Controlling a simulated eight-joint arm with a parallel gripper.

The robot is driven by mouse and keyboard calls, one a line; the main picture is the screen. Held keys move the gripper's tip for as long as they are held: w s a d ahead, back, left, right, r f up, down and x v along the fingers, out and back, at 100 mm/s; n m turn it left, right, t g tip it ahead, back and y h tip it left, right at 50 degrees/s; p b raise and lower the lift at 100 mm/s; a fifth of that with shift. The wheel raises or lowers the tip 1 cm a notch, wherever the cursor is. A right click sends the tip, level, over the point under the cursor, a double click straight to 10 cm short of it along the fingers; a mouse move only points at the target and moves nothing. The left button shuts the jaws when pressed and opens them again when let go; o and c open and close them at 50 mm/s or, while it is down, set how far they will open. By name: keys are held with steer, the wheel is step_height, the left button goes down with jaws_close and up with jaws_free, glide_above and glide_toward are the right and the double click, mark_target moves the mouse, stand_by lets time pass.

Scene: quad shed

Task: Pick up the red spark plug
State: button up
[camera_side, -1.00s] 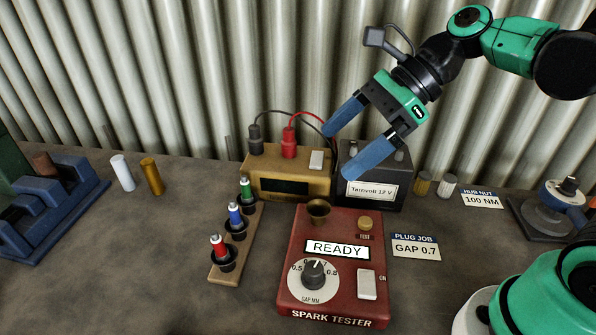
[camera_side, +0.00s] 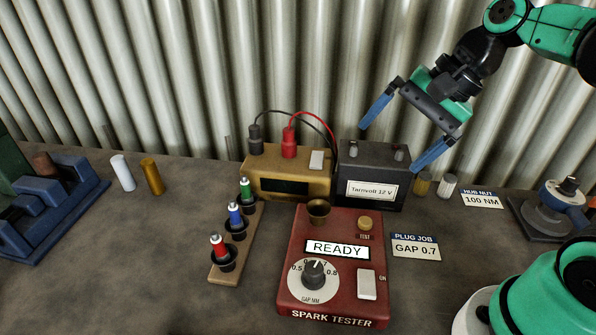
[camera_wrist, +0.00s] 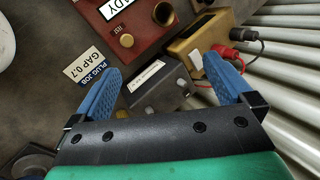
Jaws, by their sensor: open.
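The red spark plug (camera_side: 218,244) stands upright in the nearest black cup of a narrow wooden rack (camera_side: 223,277), left of the spark tester. A blue plug (camera_side: 235,213) and a green plug (camera_side: 246,190) stand behind it in the same rack. My gripper (camera_side: 388,148) is open and empty, in the air above and in front of the dark battery, up and to the right of the rack. In the wrist view the gripper (camera_wrist: 168,82) has its blue fingers spread wide over the battery. The red plug does not show in the wrist view.
The red spark tester (camera_side: 335,225) reads READY. Behind it are a tan charger (camera_side: 285,185) with cables and the battery (camera_side: 370,178). A PLUG JOB card (camera_side: 415,246) reads GAP 0.7. A blue stand (camera_side: 50,215) is at left. The table left of the rack is mostly clear.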

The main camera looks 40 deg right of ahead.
steer(key=f+n+h, duration=0.1)
steer(key=n, duration=0.2)
steer(key=w+f+n+t+h, duration=0.1)
steer(key=f+n, duration=0.1)
steer(key=n, duration=0.2)
steer(key=f+n+h, duration=0.1)
steer(key=n, duration=0.2)
steer(key=shift+w+d+f+n+t, duration=0.2)
steer(key=shift+d+n+t, duration=0.1)
steer(key=shift+t, duration=0.1)
steer(key=shift+w+f+n, duration=0.15)
steer(key=shift+n, duration=0.55)
steer(key=shift+c, duration=0.7)
steer(key=shift+n+t+h, duration=0.3)
steer(key=shift+n+t, duration=0.1)
steer(key=shift+n, duration=0.1)
steer(key=c, duration=0.5)
steer(key=n+g+y, duration=0.3)
steer(key=n+g, duration=0.1)
steer(key=n, duration=0.7)
glide_toward(217, 234)
steer(key=x, duration=0.5)
steer(key=shift+w+d, duration=0.1)
steer(key=shift+d, duration=0.05)
steer(key=shift+f+y, duration=0.3)
steer(key=shift+x, duration=2.7)
